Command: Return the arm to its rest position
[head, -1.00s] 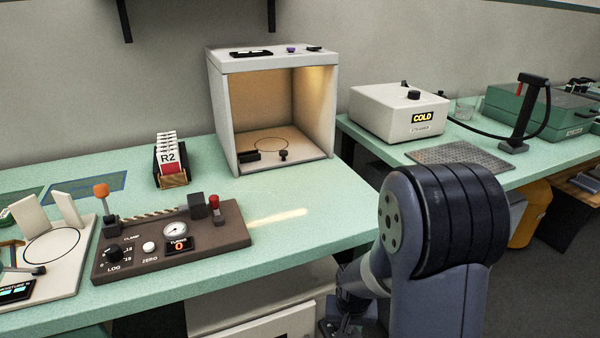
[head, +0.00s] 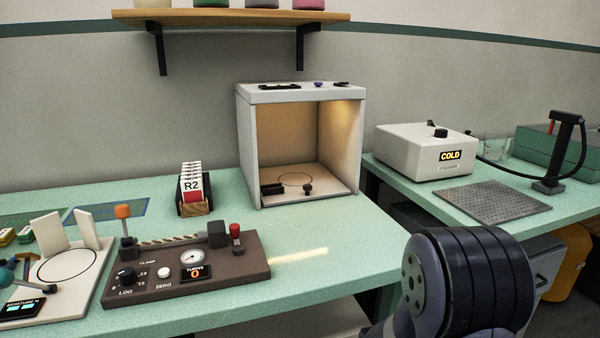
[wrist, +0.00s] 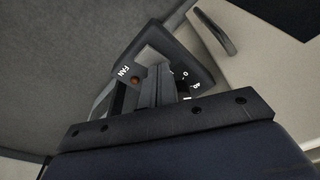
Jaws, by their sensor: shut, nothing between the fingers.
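In the head view my arm (head: 468,285) shows only as a dark rounded joint and grey link at the lower right, in front of the bench edge. My gripper is out of the head view. In the wrist view my gripper (wrist: 152,78) has its fingers together and empty. Behind the fingers is a dark panel (wrist: 200,62) with the word FAN, a few numbers and a small orange-brown dot. I cannot tell whether the fingers touch it.
The green bench (head: 330,232) holds a twist tester (head: 215,282), a card rack (head: 193,203) marked R2 and an open lit booth (head: 245,150). A COLD box (head: 400,150) and perforated plate (head: 492,205) stand on the right bench. A wall shelf (head: 230,16) hangs above.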

